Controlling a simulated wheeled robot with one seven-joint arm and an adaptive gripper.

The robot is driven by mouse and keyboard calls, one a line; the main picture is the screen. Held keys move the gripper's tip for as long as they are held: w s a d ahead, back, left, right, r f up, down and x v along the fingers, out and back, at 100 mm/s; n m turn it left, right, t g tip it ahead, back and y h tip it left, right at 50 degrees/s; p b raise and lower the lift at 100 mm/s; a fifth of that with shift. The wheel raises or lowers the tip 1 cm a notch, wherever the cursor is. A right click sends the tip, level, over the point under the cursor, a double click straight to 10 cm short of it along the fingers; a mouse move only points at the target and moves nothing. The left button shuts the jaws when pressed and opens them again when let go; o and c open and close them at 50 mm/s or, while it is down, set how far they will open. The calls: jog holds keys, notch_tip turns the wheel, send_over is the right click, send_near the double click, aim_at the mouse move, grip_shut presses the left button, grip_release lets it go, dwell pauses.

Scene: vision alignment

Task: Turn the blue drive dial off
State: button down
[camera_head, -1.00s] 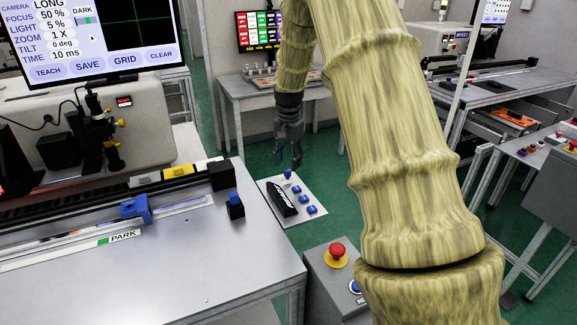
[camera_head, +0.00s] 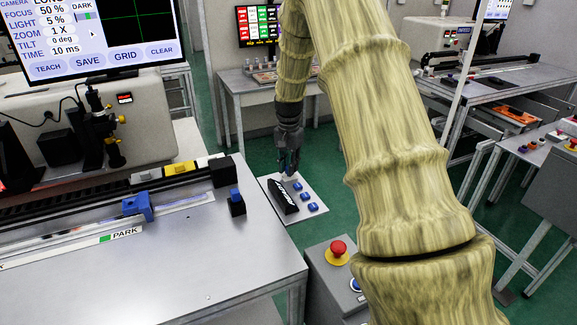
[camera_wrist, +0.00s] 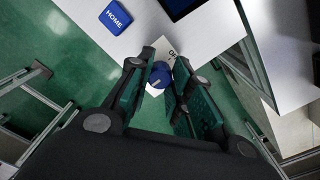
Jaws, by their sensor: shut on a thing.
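The blue drive dial (camera_wrist: 159,75) is a round knob with a pale mark on it, on the white control panel (camera_head: 296,217). In the wrist view it sits between the two green finger pads of my gripper (camera_head: 289,168), which is shut on it. Part of a black label reading "OF" (camera_wrist: 172,54) shows beside the dial; its remainder is hidden by a finger. In the head view my gripper hides the dial at the panel's far end.
The panel carries several blue buttons (camera_head: 307,197), one a HOME button (camera_wrist: 116,17), and a black display (camera_head: 283,197). A steel table (camera_head: 170,270) stands to the left. A red emergency button (camera_head: 338,248) is on a grey box in front. Green floor is clear behind the panel.

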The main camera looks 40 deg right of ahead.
jog(key=shift+n, duration=0.3)
jog(key=n+p, duration=0.1)
jog(key=n, duration=0.2)
jog(key=shift+a+p, duration=0.1)
jog(key=shift+p, duration=0.2)
jog(key=n+p, duration=0.1)
jog(key=n, duration=0.4)
jog(key=shift+s+f, duration=0.1)
jog(key=n+p, duration=0.1)
jog(key=n, duration=0.4)
jog(key=shift+n+p, duration=0.55)
jog(key=shift+n, duration=1.55)
jog(key=shift+f, duration=0.1)
jog(key=shift+s, duration=0.1)
jog(key=c, duration=1.3)
grip_release()
jog(key=shift+d, duration=0.25)
jog(key=shift+o, duration=0.2)
